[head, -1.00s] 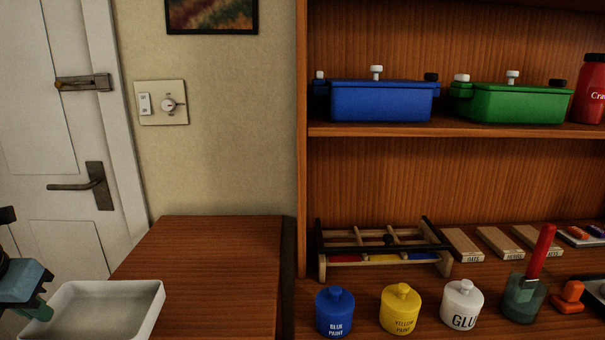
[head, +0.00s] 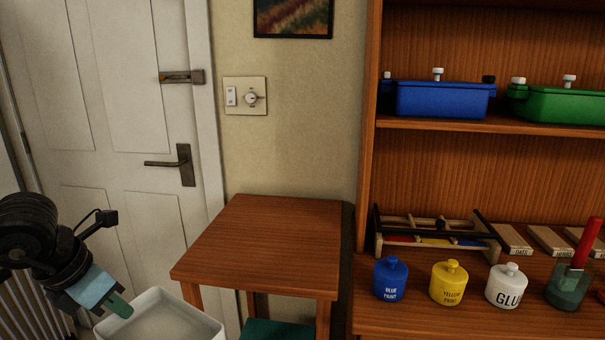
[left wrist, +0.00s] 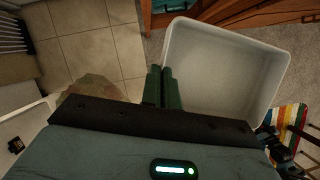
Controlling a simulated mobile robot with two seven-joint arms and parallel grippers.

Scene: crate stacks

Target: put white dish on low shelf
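The white dish (head: 207,331) is a deep rectangular tray, cut off by the bottom edge of the head view. My left gripper (head: 118,306) is at its left side. In the left wrist view, the green fingers (left wrist: 164,88) are close together on the rim of the dish (left wrist: 275,62), which looks empty. The dish is held in front of and left of a small wooden table (head: 265,235). A teal low shelf (head: 277,331) shows beneath the tabletop. My right gripper is not clearly seen; a dark shape at the dish's lower right corner in the left wrist view may be it.
The tabletop is bare. A wooden bookcase on the right holds a blue box (head: 440,99), a green box (head: 565,105) and several paint and glue pots. A white door (head: 140,110) stands behind on the left. A striped rug (left wrist: 290,122) lies on the floor.

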